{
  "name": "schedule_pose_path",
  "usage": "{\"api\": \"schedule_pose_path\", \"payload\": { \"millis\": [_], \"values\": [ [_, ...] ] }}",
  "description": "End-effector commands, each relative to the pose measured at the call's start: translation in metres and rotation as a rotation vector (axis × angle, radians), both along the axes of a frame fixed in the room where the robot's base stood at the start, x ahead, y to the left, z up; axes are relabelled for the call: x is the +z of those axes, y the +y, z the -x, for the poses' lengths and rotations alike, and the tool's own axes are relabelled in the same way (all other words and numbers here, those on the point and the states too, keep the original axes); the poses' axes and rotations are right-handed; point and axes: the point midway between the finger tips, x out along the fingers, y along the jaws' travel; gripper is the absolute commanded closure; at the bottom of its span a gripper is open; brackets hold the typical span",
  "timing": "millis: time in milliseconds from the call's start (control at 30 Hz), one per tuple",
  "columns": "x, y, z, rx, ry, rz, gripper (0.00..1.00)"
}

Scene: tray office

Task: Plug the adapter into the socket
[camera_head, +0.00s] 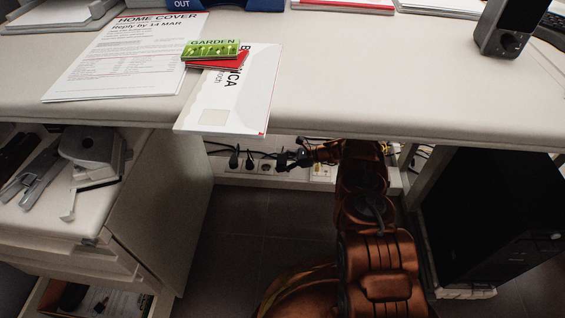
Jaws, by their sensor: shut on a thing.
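Under the desk, my copper-coloured arm reaches to the back wall, and my gripper (300,157) is shut on a small dark thing, which looks like the adapter (283,161). The adapter is in front of a white socket strip (296,177) that runs low along the wall. Dark plugs with cables (234,160) sit in the strip left of the adapter. One socket (266,168) just left of the adapter looks free. The view is too small to tell whether the adapter touches the strip. My gripper hides part of the strip.
The white desktop (370,90) overhangs the space, with papers and a speaker (505,28) on it. A drawer cabinet (165,200) stands left, a black computer case (500,220) right. Cables hang near the strip's right end. The floor (235,235) between is clear.

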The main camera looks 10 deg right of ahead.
Motion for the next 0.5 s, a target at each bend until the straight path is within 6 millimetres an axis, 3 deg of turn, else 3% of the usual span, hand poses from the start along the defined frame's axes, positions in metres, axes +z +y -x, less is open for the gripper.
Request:
{"api": "schedule_pose_path", "payload": {
  "millis": [500],
  "values": [
    [-0.0057,-0.0002,-0.0001,-0.001,0.000,0.001,0.80]
  ]
}}
